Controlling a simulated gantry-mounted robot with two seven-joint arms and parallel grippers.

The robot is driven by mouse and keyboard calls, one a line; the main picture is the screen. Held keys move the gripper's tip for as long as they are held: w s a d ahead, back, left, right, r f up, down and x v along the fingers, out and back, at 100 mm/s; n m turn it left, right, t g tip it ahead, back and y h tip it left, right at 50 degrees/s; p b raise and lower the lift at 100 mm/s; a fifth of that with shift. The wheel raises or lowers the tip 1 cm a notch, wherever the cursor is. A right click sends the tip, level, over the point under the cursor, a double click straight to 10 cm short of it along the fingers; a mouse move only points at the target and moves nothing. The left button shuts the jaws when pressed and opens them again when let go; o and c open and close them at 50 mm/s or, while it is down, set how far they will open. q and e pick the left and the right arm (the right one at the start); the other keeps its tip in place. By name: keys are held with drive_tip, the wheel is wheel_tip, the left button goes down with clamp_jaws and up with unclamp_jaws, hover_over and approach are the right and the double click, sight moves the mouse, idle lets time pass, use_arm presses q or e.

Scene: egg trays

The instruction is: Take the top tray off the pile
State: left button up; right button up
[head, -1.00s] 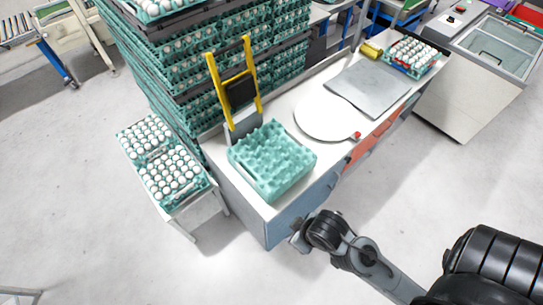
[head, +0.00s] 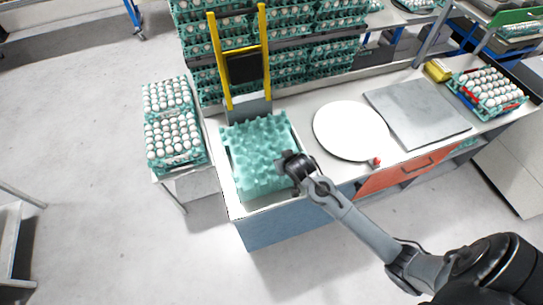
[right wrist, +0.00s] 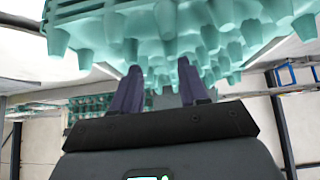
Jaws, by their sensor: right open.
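A pile of empty teal egg trays (head: 258,150) sits on the left end of the white counter (head: 312,165) in the head view. The top tray's knobbly surface faces up. My right gripper (head: 290,163) is at the pile's right side, close to its edge. In the right wrist view, the underside of a teal tray (right wrist: 190,30) fills the top, with its cups hanging down. The gripper's two dark fingers (right wrist: 160,85) stand apart just under it. Whether they touch the tray I cannot tell. My left gripper is not in view.
A yellow-framed stand (head: 265,55) rises behind the pile. A white round plate (head: 350,130) and a grey slab (head: 415,112) lie to the right. Filled egg trays (head: 172,128) stand on a side table at left. Tall egg stacks (head: 320,50) block the back.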

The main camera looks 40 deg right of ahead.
sight(270, 144)
drive_tip(key=shift+w+d+r+b, duration=0.1)
drive_tip(key=shift+w+d+b, duration=0.15)
drive_tip(key=shift+w, duration=0.35)
drive_tip(key=shift+w+d+r+b, duration=0.1)
drive_tip(key=shift+w+d+b, duration=0.1)
drive_tip(key=shift+w, duration=0.4)
drive_tip(key=w+r, duration=0.1)
drive_tip(key=w+t+b, duration=0.1)
drive_tip(key=shift+w+a+r, duration=0.15)
drive_tip(key=shift+w+r, duration=0.2)
drive_tip(key=shift+w, duration=0.05)
drive_tip(key=x, duration=0.3)
drive_tip(key=shift+w, duration=0.55)
drive_tip(key=shift+x, duration=3.3)
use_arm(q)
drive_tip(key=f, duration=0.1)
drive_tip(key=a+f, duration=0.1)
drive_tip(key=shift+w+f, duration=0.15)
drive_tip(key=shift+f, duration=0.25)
use_arm(e)
drive_tip(key=shift+s+f, duration=0.1)
drive_tip(key=shift+s, duration=0.05)
clamp_jaws()
